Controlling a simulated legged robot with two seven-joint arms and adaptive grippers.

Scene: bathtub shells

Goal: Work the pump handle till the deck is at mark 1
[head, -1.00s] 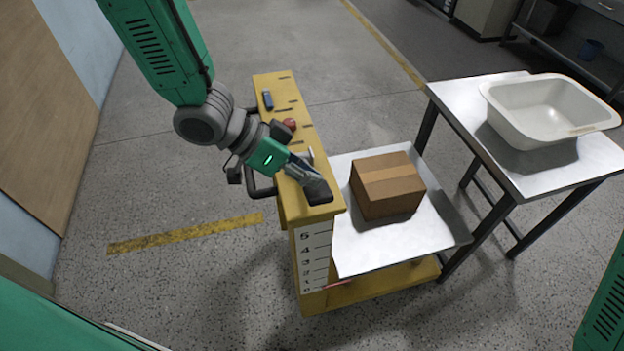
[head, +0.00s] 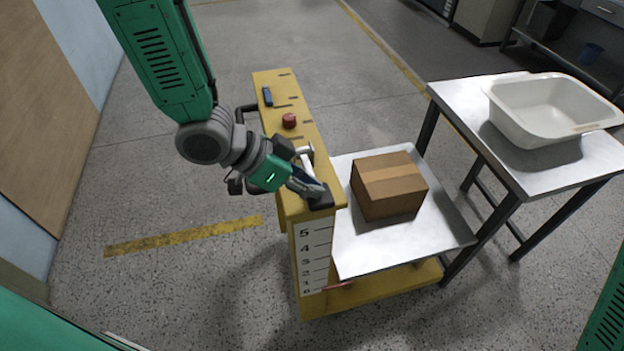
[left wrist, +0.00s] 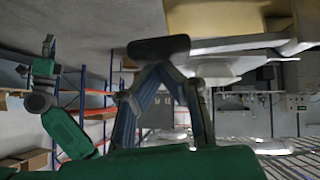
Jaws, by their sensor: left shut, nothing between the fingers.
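The yellow pump lift (head: 296,205) stands in the middle of the head view. Its pump handle is a light bar ending in a dark grip (head: 321,203); the grip also shows in the left wrist view (left wrist: 158,48). My left gripper (head: 318,190) is shut and empty, its fingertips at the grip; whether they touch is unclear. The metal deck (head: 375,252) is low and carries a cardboard box (head: 388,186). The scale (head: 313,258) is numbered up to 5. A red pointer (head: 338,286) shows low beside it, around 0 to 1.
A metal table (head: 460,105) with a white tub (head: 550,110) stands right of the deck, higher than it. A red knob (head: 289,120) and a blue item (head: 267,97) are on the lift's top. Open floor lies to the left.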

